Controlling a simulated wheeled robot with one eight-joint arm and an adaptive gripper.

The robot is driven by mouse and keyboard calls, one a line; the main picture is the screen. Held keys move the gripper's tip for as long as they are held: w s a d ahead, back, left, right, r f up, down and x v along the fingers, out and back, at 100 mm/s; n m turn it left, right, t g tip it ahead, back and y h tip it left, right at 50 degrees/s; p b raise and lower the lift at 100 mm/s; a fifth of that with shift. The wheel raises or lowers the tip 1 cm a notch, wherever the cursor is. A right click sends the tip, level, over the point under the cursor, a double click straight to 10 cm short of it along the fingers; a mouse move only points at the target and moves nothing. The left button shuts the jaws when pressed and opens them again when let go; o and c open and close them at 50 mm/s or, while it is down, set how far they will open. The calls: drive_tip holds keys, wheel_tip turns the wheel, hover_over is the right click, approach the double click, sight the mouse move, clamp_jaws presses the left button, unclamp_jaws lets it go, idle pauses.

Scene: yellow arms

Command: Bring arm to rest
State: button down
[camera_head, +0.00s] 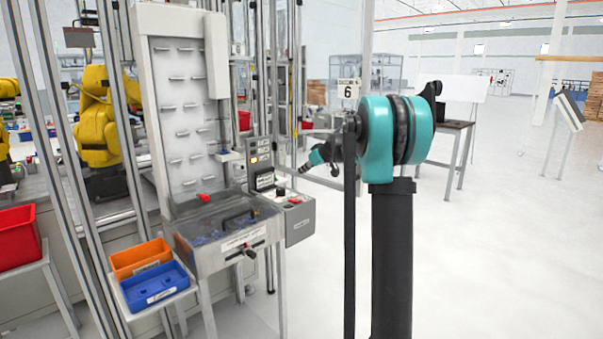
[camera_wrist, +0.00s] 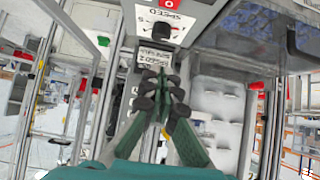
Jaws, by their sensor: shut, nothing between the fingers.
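My arm (camera_head: 395,130), teal and black, stands folded on its dark column in the middle right of the head view. Its wrist end reaches left toward the machine's control box. My gripper (camera_wrist: 161,82) shows in the wrist view with its dark green fingers and black pads brought together at the tips. Nothing is held between them. In the head view the gripper is small and its fingers cannot be made out clearly.
A machine with a pegged white panel (camera_head: 188,110) and grey control box (camera_head: 298,215) stands left of my arm. Orange (camera_head: 141,258) and blue (camera_head: 155,286) bins sit before it; a red bin (camera_head: 18,237) is far left. Floor (camera_head: 500,270) on the right is clear.

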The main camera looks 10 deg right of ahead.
drive_tip(key=s+f+m+g+h, duration=0.1)
drive_tip(key=s+f, duration=0.7)
drive_tip(key=s, duration=0.9)
drive_tip(key=s+d+f+m+g+h, duration=0.1)
drive_tip(key=s+f+m+h, duration=0.2)
drive_tip(key=s+f, duration=0.5)
drive_tip(key=s+d+f+m+g+h, duration=0.1)
drive_tip(key=s+f, duration=0.7)
drive_tip(key=s, duration=1.8)
drive_tip(key=shift+d+f+m+g+h, duration=0.3)
drive_tip(key=shift+m+g+h, duration=0.3)
drive_tip(key=shift+m, duration=0.5)
